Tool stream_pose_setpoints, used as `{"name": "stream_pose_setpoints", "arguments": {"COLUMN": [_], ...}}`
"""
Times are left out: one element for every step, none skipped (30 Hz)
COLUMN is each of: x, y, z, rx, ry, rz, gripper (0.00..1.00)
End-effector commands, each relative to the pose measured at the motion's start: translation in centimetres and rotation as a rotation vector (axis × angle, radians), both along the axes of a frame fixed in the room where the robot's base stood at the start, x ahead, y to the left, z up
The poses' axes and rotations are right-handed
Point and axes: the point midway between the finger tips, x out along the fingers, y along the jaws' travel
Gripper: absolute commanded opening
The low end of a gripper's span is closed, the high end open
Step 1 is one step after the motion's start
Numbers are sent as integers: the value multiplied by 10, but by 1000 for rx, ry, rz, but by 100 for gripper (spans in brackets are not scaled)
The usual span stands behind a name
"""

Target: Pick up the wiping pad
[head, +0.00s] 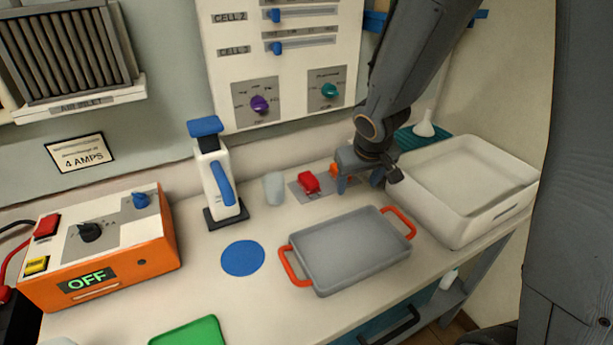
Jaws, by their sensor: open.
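No object here is clearly recognisable as the wiping pad. A small red block (308,182) and a small orange piece (335,168) sit on a grey plate (298,193) near the back of the bench. My gripper (368,184) is open, pointing down over the bench just right of the orange piece. One finger stands close beside that piece, and whether they touch cannot be told. My gripper and arm hide part of the bench behind them. Nothing is visibly held.
A grey tray (350,252) with orange handles lies in front of my gripper. A white bin (465,185) stands close right. A blue disc (243,258), a pale cup (273,188), a blue-handled device (215,175), a green item (188,332) and an orange charger (105,250) are further left.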

Motion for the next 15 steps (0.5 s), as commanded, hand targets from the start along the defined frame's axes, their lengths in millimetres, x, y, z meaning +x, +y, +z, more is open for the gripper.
{"name": "stream_pose_setpoints", "arguments": {"x": [19,30,42,49,56,63,67,69,72,74,76,78,80,81,84], "y": [17,27,41,50,58,68,75,81,87,90,92,95,96,97,97], "z": [2,2,1,1,1,-1,-1,-2,-3,-4,-5,-8,-11,-14,-18], "rx": [15,29,49,64,78,95,108,118,130,137,142,147,149,150,150], "ry": [-33,-53,-75,-88,-100,-111,-118,-121,-125,-127,-128,-129,-128,-129,-129], "rz": [50,76,111,133,154,180,195,209,223,230,236,241,243,244,243], "gripper": [59,59,59,59,59,59,59,59,59,59,59,59,59,59,59]}}
